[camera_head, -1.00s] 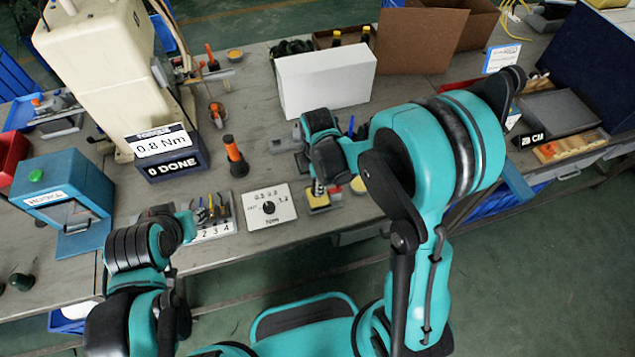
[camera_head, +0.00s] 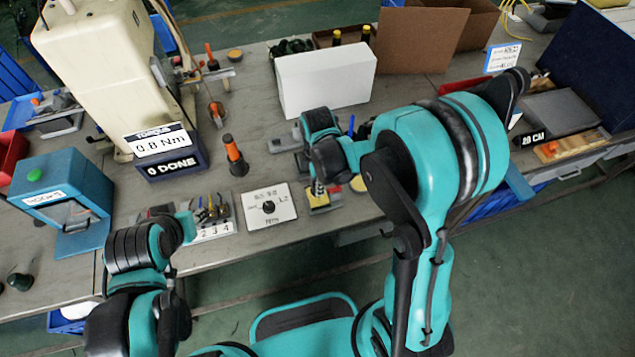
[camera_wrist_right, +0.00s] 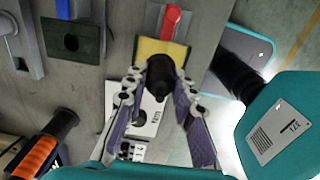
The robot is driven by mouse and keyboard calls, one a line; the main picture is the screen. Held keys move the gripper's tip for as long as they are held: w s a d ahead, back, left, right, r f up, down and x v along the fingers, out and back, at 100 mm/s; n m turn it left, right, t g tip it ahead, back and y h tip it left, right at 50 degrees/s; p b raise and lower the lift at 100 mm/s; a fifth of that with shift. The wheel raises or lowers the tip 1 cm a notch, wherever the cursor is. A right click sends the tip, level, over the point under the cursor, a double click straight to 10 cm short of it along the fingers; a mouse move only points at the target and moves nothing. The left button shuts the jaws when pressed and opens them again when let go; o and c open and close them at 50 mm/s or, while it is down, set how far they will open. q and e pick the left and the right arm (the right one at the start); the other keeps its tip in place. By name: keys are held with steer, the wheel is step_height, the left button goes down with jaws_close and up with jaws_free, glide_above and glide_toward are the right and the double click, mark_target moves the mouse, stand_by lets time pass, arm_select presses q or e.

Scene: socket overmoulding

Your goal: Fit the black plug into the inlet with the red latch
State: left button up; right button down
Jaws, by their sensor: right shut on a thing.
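In the right wrist view the black plug (camera_wrist_right: 161,78) sits between the two purple-padded fingers of my right gripper (camera_wrist_right: 160,84), which is shut on it. The plug's far end overlaps the yellow block of the inlet (camera_wrist_right: 148,48), and a red latch (camera_wrist_right: 171,18) stands up from the grey part beyond it. I cannot tell whether the plug touches or enters the inlet. In the head view my right gripper (camera_head: 318,186) is above the yellow inlet (camera_head: 317,200), partly hiding it.
A white dial plate (camera_head: 270,206) lies left of the inlet. An orange-handled tool (camera_head: 234,156) stands behind it. A dark green block with a hole (camera_wrist_right: 73,43) is beside the inlet in the wrist view. A white box (camera_head: 326,82) stands behind.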

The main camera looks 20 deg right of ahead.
steer(key=shift+f, duration=0.15)
stand_by(0.8)
steer(key=shift+f+b, duration=0.35)
steer(key=shift+b, duration=0.2)
steer(key=shift+f+b, duration=0.9)
steer(key=c, duration=1.2)
jaws_free()
steer(key=shift+r, duration=0.1)
step_height(320, 180, up, 12)
steer(key=shift+f, duration=0.1)
